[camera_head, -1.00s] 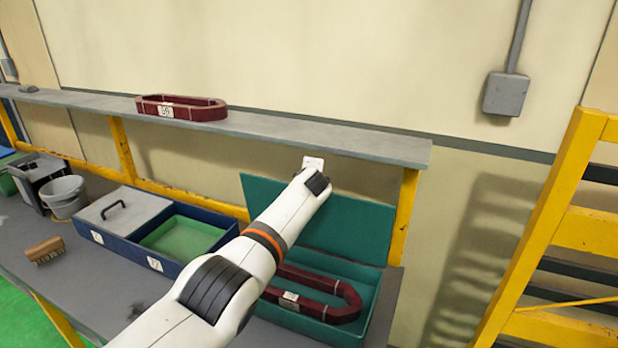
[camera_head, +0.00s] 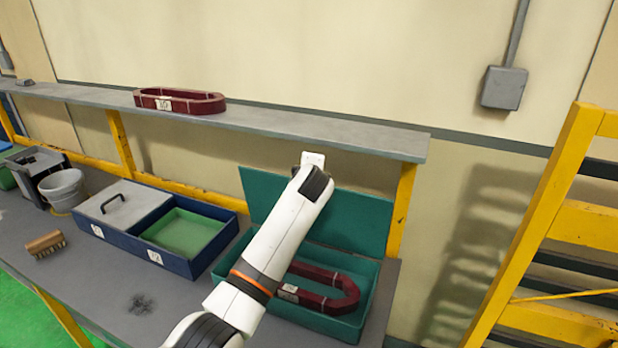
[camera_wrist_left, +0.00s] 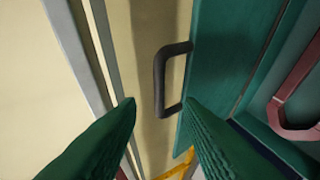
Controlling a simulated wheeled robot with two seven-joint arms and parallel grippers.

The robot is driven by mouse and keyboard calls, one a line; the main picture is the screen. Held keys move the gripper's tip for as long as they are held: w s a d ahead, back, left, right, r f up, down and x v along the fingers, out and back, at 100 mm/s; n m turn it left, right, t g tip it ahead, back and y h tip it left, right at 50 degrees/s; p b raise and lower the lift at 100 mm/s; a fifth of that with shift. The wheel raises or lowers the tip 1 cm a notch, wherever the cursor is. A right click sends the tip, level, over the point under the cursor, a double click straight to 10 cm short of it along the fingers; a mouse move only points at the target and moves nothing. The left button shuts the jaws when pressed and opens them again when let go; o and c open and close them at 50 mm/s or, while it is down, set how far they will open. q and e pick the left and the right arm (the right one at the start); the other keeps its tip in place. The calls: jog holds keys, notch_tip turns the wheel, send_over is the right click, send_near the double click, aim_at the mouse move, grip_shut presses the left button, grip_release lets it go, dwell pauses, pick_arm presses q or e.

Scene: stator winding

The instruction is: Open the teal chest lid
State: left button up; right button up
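The teal chest (camera_head: 312,320) stands at the right end of the bench with its lid (camera_head: 352,218) raised, standing up at the back. A dark red oval coil (camera_head: 345,288) with a white label lies inside the chest. My left arm reaches across the chest to the lid; its fingers are hidden in the head view. In the left wrist view the green fingers of my left gripper (camera_wrist_left: 162,104) are apart and empty. The lid's dark handle (camera_wrist_left: 160,78) lies between and beyond their tips, on the edge of the teal lid (camera_wrist_left: 215,60). My right gripper is out of view.
A grey shelf (camera_head: 290,125) on yellow posts runs above the bench and carries another red coil (camera_head: 180,102). A blue tray (camera_head: 205,262), a bucket (camera_head: 62,188) and a brush (camera_head: 45,244) are left on the bench. A yellow frame (camera_head: 535,230) stands right.

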pick_arm(q)
jog(key=shift+b+v, duration=0.55)
jog(key=shift+v, duration=1.85)
